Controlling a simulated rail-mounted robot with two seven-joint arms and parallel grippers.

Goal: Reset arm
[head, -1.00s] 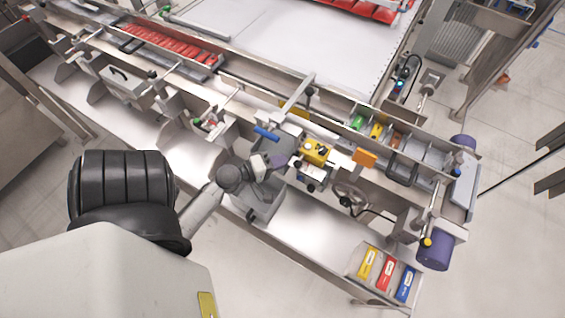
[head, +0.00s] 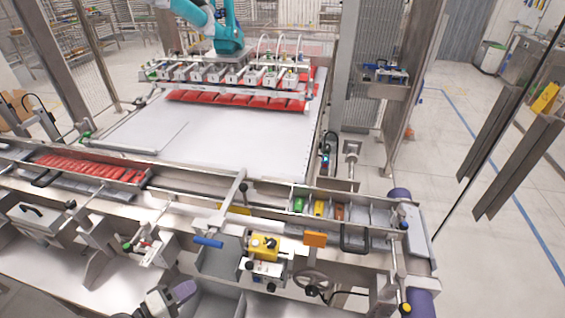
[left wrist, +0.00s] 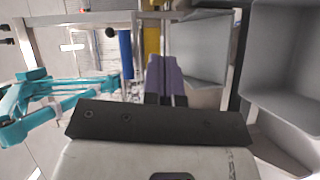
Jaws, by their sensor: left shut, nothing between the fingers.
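My left gripper (head: 184,290) shows at the bottom of the head view, its purple fingertips in front of and left of the grey open bin (head: 218,262). In the left wrist view its two purple fingers (left wrist: 166,76) lie side by side, closed, with nothing between them. They point toward the machine's front, apart from the grey bins at the right of that view. My right gripper is in neither view. A teal robot arm (head: 229,32) stands behind the conveyor and carries a row of suction heads; it also shows at the left of the wrist view (left wrist: 70,92).
A yellow control box (head: 263,246), blue handle (head: 208,243), orange block (head: 315,239) and handwheel (head: 311,281) crowd the machine's front. Red packs (head: 88,168) lie in a rail tray. The white conveyor surface (head: 220,150) has a wide bare area. Free floor lies at right.

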